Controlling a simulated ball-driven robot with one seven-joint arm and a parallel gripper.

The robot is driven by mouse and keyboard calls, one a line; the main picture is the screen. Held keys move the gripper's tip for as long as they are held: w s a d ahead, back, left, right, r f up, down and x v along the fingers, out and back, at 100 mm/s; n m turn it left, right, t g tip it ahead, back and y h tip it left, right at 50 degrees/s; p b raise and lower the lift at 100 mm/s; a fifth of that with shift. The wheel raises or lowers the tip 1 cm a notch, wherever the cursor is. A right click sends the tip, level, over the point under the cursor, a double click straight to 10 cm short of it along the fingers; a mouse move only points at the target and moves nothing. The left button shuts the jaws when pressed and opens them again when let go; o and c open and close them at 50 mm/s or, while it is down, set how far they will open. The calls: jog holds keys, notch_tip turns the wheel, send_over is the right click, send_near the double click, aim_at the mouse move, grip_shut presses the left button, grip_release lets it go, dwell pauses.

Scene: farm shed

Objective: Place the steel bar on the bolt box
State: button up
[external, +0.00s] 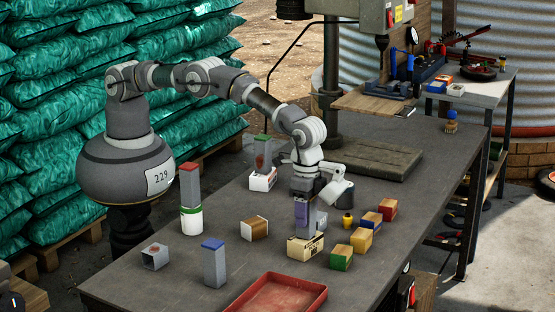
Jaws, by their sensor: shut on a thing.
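My gripper (304,208) is in the middle of the table, pointing down and shut on an upright grey steel bar (306,230). The bar's upper part is hidden by the gripper. The bar's lower end is right at the top of a small cream and brown box (304,248), which looks like the bolt box. I cannot tell whether the bar rests on the box or hangs just above it.
A blue-topped grey bar (214,264) stands front left. A red-topped bar (189,187) stands on a white and green can (191,220). An open box (254,228) lies left of my gripper. Several small coloured boxes stand to the right. A red tray (278,296) is in front.

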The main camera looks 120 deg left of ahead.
jog(key=o, duration=1.3)
jog(key=shift+c, duration=0.2)
notch_tip(320, 180, up, 12)
jog(key=p, duration=0.4)
jog(key=shift+r, duration=0.1)
